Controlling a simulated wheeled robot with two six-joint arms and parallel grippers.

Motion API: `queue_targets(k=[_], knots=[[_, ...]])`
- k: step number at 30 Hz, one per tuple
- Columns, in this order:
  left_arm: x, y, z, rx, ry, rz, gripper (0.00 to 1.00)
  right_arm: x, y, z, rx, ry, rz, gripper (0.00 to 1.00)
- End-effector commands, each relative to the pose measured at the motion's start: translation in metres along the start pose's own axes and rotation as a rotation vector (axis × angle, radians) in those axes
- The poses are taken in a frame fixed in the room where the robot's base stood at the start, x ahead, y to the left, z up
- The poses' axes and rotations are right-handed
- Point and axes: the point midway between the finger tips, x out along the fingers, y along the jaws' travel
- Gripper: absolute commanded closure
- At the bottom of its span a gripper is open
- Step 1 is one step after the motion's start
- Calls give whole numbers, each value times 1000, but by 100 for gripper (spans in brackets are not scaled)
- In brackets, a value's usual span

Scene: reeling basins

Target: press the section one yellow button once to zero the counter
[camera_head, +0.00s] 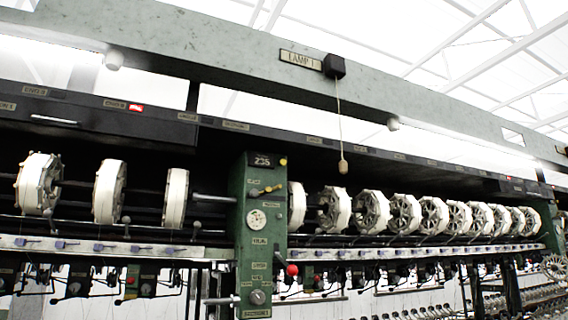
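A green post (238,220) stands near the middle of the view. A dark counter (262,161) at its top shows a three-digit number that looks like 236. A small round yellow button (283,161) sits just right of the counter. A yellowish lever (266,190) is below them on the same post. A plate at the post's foot seems to read SECTION, but its number is too small to be sure of. Neither of my grippers is in view.
White reels (108,192) line both sides of the post. A pull cord with a wooden knob (343,166) hangs right of it from a box beside the LAMP 1 plate (300,59). A red ball knob (292,270) and a bottom handle (222,300) stick out near the post.

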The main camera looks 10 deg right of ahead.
Motion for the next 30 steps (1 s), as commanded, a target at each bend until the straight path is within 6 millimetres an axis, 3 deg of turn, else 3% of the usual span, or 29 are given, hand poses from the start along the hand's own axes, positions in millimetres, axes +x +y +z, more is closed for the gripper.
queue_targets(k=[12, 30], knots=[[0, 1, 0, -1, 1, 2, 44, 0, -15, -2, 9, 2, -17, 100], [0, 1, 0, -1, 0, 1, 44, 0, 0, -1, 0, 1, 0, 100]])
